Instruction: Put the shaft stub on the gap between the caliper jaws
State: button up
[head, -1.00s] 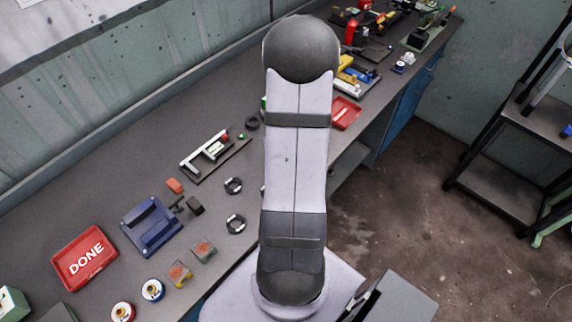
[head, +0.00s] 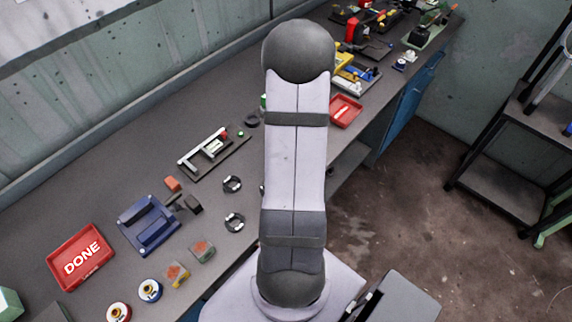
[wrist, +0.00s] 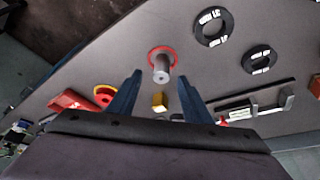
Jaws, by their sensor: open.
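A grey cylinder (wrist: 162,68), which looks like the shaft stub, stands upright on a red ring in the wrist view. My gripper (wrist: 159,80) has its two blue fingers spread, with the cylinder seen between and beyond their tips, and nothing held. A pale caliper-like frame with jaws (wrist: 285,101) lies at the right of the wrist view; in the head view it lies on a dark base (head: 203,150) left of my arm. My gripper is hidden behind my arm in the head view.
A small brass block (wrist: 159,102) lies between the fingers in the wrist view. Two dark rings (wrist: 214,26) (wrist: 259,62) lie at upper right. In the head view, a red DONE tray (head: 80,256) and a blue fixture (head: 148,224) occupy the left bench.

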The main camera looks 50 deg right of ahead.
jog(key=b+x, duration=0.2)
jog(key=x, duration=0.2)
jog(key=shift+w+f, duration=0.15)
grip_shut()
notch_tip(320, 180, up, 10)
jog(key=p, duration=0.9)
jog(key=shift+p, duration=0.4)
